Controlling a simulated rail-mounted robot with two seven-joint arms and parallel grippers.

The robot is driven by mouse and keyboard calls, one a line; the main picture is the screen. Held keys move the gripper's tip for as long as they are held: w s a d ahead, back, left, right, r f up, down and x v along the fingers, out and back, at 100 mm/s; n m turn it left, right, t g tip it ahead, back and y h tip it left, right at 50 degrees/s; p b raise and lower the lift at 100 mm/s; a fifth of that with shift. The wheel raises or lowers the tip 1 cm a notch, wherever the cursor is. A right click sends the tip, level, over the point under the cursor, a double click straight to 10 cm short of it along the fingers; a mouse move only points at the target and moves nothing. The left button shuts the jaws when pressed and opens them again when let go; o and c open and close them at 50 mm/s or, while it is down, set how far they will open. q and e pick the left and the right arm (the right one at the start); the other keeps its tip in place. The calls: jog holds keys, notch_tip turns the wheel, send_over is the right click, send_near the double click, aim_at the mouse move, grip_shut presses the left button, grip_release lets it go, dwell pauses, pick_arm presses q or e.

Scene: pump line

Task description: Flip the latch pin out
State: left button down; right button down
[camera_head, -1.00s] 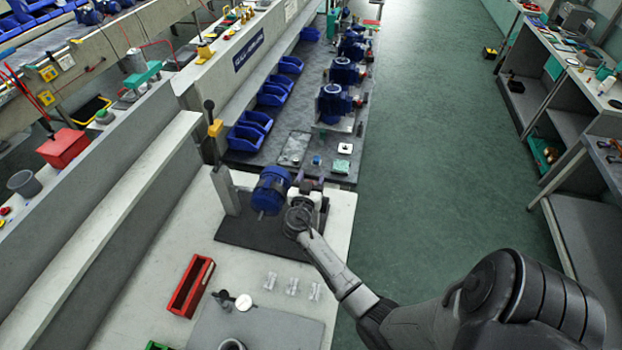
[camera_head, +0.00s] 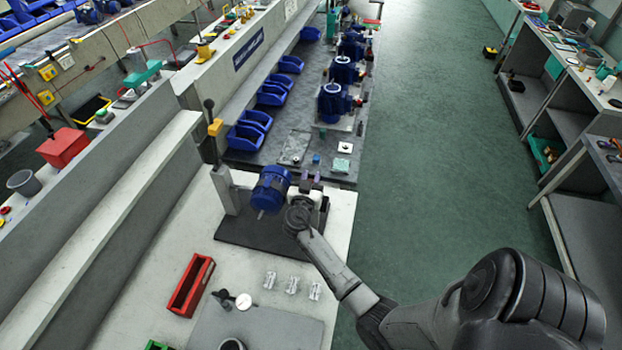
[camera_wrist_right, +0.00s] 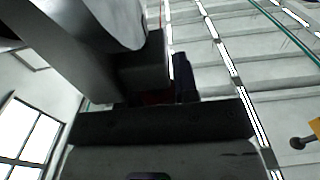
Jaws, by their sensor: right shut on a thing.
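A blue motor-like pump unit (camera_head: 270,190) sits on a dark plate (camera_head: 240,232) on the white bench in the head view. My right gripper (camera_head: 309,188) is at the right side of this unit, with my wrist partly covering it. It is shut on a small part there. The latch pin is not clearly visible; the wrist and gripper hide the spot. The right wrist view looks upward, with a dark bar (camera_wrist_right: 160,121) and dark blocky parts close to the camera; I cannot tell the pin among them. My left gripper is out of view.
A red tray (camera_head: 191,286) and several clear small parts (camera_head: 292,285) lie nearer on the bench. Blue bins (camera_head: 247,138) and more blue pumps (camera_head: 333,103) stand beyond. Green floor lies open to the right.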

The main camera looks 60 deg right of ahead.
notch_tip(320, 180, up, 2)
jog(key=shift+r+b, duration=0.1)
jog(key=shift+b, duration=0.2)
jog(key=c, duration=0.9)
grip_release()
jog(key=shift+o, duration=0.2)
jog(key=shift+a+f, duration=0.1)
jog(key=shift+f, duration=0.1)
jog(key=shift+s+a, duration=0.1)
jog(key=shift+a, duration=0.1)
jog(key=b+v, duration=0.3)
jog(key=v, duration=1)
jog(key=shift+b, duration=0.3)
